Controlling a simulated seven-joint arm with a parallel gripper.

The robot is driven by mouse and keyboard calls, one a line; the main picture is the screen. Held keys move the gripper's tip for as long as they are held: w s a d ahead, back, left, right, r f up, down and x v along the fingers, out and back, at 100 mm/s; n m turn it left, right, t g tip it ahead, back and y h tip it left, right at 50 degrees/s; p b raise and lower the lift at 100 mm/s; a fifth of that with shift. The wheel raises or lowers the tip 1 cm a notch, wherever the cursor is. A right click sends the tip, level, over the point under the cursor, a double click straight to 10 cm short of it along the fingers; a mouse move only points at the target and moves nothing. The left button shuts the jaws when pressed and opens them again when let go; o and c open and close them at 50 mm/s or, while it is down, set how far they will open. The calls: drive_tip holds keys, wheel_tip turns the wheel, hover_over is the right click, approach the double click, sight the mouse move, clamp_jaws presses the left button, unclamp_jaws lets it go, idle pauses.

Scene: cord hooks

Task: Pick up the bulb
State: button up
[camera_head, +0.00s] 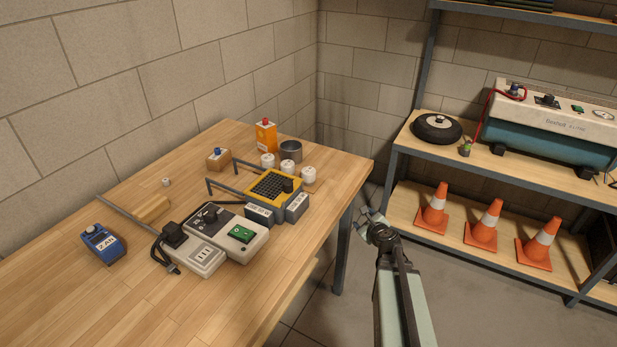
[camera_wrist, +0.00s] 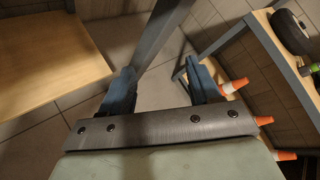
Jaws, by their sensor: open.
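I cannot make out the bulb for certain. A tiny pale object (camera_head: 166,182) lies on the workbench (camera_head: 60,262) near the wall and is too small to identify. A small greenish object (camera_head: 466,147) sits on the upper shelf board beside the black wheel; it may also show at the right edge of the wrist view (camera_wrist: 314,69). My gripper (camera_head: 367,218) is open and empty, off the bench's right edge, between bench and shelf. In the wrist view its two blue fingers (camera_wrist: 160,84) are spread over the floor, with nothing between them.
The bench holds a power strip (camera_head: 205,262), a blue meter (camera_head: 101,243), a yellow-framed tray (camera_head: 272,187), several white rolls, a grey tin (camera_head: 291,150) and an orange carton (camera_head: 265,136). The metal shelf carries a wheel (camera_head: 436,128), a teal machine (camera_head: 558,142) and orange cones (camera_head: 482,226).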

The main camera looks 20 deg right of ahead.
sight(313, 175)
drive_tip(key=w+d+r+m+t+h, duration=0.1)
drive_tip(key=d+r+m+h, duration=0.1)
drive_tip(key=d+r+m, duration=0.4)
drive_tip(key=d+r+m+t+h, duration=0.1)
drive_tip(key=d+r+m+h, duration=0.15)
drive_tip(key=r, duration=0.55)
drive_tip(key=a+r+n+y, duration=0.1)
drive_tip(key=a+y, duration=0.2)
drive_tip(key=a, duration=0.4)
drive_tip(key=w+a+n+t+y, duration=0.1)
drive_tip(key=a+y, duration=0.3)
drive_tip(key=a, duration=0.4)
drive_tip(key=w+a+r+n+t+y, duration=0.1)
drive_tip(key=a+n+y, duration=0.2)
drive_tip(key=a, duration=0.5)
drive_tip(key=shift+w+r+y, duration=0.2)
drive_tip(key=shift+r+y, duration=0.1)
drive_tip(key=shift+y, duration=0.15)
drive_tip(key=shift+w+a, duration=0.2)
drive_tip(key=shift+a, duration=0.1)
drive_tip(key=shift+x, duration=3.5)
drive_tip(key=shift+r, duration=0.1)
drive_tip(key=shift+c, duration=0.4)
drive_tip(key=c, duration=0.7)
